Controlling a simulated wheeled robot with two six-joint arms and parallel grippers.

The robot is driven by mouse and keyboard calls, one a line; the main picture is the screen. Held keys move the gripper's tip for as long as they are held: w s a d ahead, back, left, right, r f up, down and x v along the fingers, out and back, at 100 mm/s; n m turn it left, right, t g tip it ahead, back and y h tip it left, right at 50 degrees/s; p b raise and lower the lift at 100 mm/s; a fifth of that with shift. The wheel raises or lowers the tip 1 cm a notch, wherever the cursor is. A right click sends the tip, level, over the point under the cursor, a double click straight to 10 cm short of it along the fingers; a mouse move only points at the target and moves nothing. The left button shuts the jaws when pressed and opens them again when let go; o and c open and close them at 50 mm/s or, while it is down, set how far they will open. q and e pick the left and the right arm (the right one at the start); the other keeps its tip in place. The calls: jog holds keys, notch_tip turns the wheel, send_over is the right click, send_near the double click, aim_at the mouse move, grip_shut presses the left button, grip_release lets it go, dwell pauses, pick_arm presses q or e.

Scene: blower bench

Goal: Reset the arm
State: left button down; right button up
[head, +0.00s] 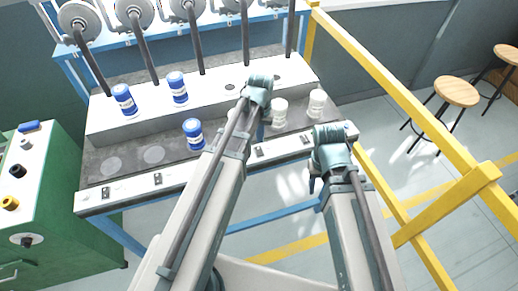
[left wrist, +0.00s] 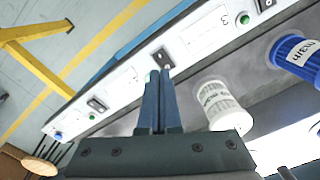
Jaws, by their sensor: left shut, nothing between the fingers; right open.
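My left gripper (head: 262,128) hangs over the front of the bench, with its arm running up the middle of the head view. In the left wrist view its fingers (left wrist: 160,78) are together with nothing between them. They point at a small black switch (left wrist: 162,57) on the bench's front strip; contact cannot be told. My right gripper (head: 316,182) is at the bench's front right corner, pointing down. It is open, and its fingers are mostly hidden by the wrist.
Blue canisters (head: 124,99) stand on the left of the bench, one (head: 194,133) on the lower front level. White canisters (head: 279,110) stand right; one (left wrist: 218,105) is close beside the left fingers. A yellow rail (head: 400,85) runs along the right. A green cabinet (head: 75,190) stands left.

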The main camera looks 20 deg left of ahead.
pick_arm(q)
jog(key=s+d+m+y, duration=0.1)
jog(key=s+d+m, duration=0.3)
jog(key=s+d, duration=0.6)
jog(key=s, duration=0.4)
jog(key=shift+s+d+m, duration=0.15)
jog(key=shift+d+m, duration=0.1)
jog(key=shift+m, duration=0.05)
